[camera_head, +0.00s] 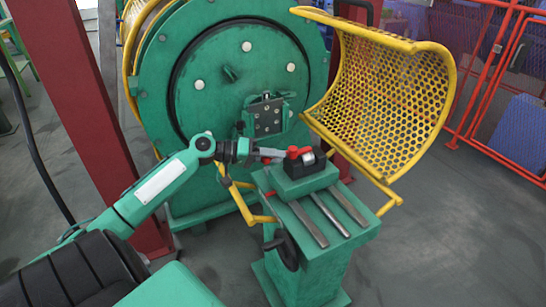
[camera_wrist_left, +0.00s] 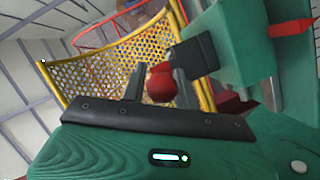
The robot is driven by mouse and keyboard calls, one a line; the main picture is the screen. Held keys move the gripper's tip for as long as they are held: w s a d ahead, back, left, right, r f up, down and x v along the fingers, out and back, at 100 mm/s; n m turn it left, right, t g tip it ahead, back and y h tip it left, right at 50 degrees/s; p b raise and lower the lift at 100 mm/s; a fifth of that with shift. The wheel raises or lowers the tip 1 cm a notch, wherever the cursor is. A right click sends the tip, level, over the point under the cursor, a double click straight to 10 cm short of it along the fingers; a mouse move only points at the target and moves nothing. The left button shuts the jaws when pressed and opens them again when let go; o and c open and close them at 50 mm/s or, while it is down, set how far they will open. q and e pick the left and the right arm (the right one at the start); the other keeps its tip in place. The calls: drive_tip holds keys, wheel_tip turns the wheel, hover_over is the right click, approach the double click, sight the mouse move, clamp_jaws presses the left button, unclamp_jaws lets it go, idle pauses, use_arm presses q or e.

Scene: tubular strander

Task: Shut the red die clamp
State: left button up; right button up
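The red die clamp has a rounded red handle end (camera_head: 293,153) beside a dark block (camera_head: 309,160) on top of the green stand. My left gripper (camera_head: 272,154) is at the left of the clamp, its fingers pointing at the red end. In the left wrist view the red knob (camera_wrist_left: 160,83) lies between my two grey fingers (camera_wrist_left: 159,84), which stand apart with a small gap visible on its left. Contact with the knob cannot be told. The dark block (camera_wrist_left: 193,57) is just right of the knob there. My right gripper is not in view.
The green stand (camera_head: 335,237) carries long grey bars (camera_head: 308,224) in front of the clamp. A yellow perforated guard (camera_head: 385,100) stands open to the right. The round green strander plate (camera_head: 205,50) is behind. A red post (camera_head: 75,80) stands at left.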

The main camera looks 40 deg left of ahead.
use_arm(q)
drive_tip(key=shift+a, duration=0.1)
drive_tip(key=p+v, duration=0.1)
drive_tip(key=v, duration=1.2)
drive_tip(key=shift+s+a, duration=0.2)
drive_tip(key=shift+a, duration=0.05)
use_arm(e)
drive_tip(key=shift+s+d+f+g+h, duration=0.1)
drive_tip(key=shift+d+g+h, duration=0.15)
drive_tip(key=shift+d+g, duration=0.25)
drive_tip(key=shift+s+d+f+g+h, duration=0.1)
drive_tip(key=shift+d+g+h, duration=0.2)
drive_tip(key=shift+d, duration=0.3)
use_arm(q)
drive_tip(key=shift+r, duration=0.1)
